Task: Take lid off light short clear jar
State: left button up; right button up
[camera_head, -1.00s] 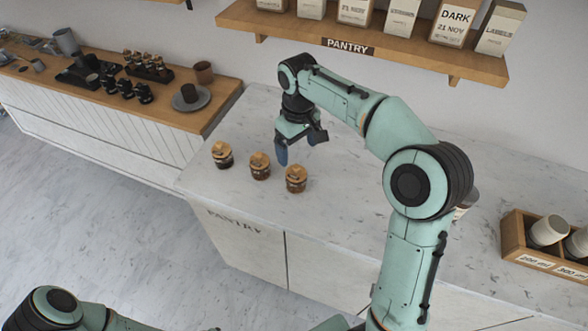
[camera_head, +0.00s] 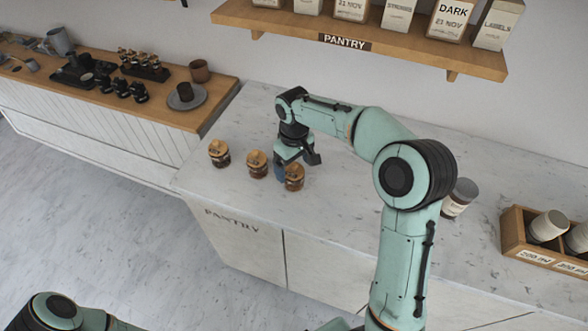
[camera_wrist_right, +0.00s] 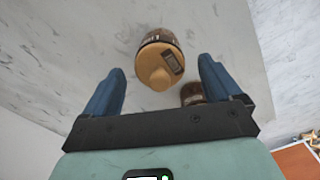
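Three short clear jars with wooden lids and dark contents stand in a row on the marble counter (camera_head: 330,215): a left jar (camera_head: 219,153), a middle jar (camera_head: 256,164) and a right jar (camera_head: 294,178). I cannot read which one is the light one. My right gripper (camera_head: 296,168) is low beside the right jar, on its far side. In the wrist view the open blue fingers (camera_wrist_right: 160,88) straddle the line to one lidded jar (camera_wrist_right: 160,62), with no visible contact. A second jar (camera_wrist_right: 192,93) is partly hidden by the gripper. My left gripper is out of view.
A larger jar (camera_head: 459,198) with a pale label stands right of my right arm. A wooden box (camera_head: 512,236) with cups is at the right. A shelf (camera_head: 400,42) marked PANTRY holds several packages above. The counter in front of the arm is bare.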

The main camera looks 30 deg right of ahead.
jog(key=c, duration=1.1)
jog(key=shift+r, duration=0.1)
